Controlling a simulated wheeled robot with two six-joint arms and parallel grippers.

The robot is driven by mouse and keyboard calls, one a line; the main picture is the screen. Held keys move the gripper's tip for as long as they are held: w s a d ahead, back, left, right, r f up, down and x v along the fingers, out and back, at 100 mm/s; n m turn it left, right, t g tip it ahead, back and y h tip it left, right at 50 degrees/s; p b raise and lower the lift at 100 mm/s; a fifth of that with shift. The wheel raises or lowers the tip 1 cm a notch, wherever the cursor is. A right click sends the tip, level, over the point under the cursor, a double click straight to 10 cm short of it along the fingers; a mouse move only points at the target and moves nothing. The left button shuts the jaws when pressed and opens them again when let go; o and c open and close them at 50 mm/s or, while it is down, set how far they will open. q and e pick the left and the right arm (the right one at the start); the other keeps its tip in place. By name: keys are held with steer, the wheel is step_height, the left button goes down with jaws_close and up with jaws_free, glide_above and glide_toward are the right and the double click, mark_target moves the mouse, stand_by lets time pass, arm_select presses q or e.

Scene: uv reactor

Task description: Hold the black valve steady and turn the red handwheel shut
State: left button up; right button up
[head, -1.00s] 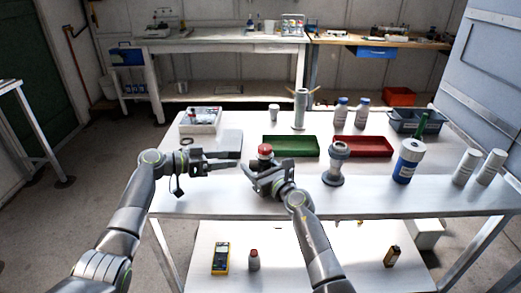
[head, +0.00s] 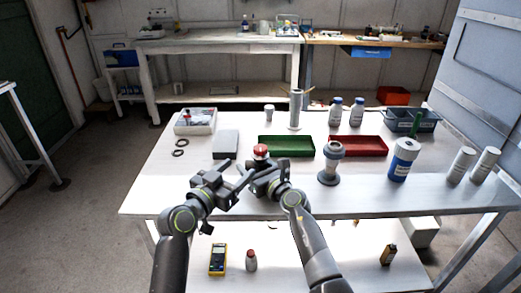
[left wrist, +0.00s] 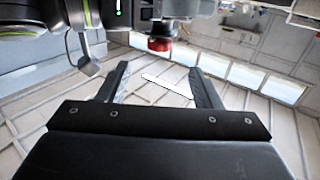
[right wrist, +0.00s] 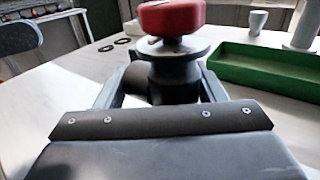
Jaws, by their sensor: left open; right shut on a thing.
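The black valve (right wrist: 174,78) stands upright with the red handwheel (right wrist: 170,16) on top, above a grey round flange. In the head view the red handwheel (head: 261,150) is in front of the green tray. My right gripper (right wrist: 162,88) is shut on the valve's black body, below the handwheel; it also shows in the head view (head: 264,172). My left gripper (head: 243,174) is open and empty, just left of the valve. In the left wrist view the handwheel (left wrist: 160,44) is beyond the open fingers (left wrist: 157,70), apart from them.
Behind the valve lie a green tray (head: 287,156) and a red tray (head: 386,147). A grey flat block (head: 226,152) and two dark rings (head: 180,147) lie left. The table's front-left is clear.

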mark_target(256, 153)
arm_select(q)
steer(key=x, duration=1.1)
steer(key=shift+w+d, duration=0.25)
steer(key=shift+w, duration=0.05)
steer(key=c, duration=1)
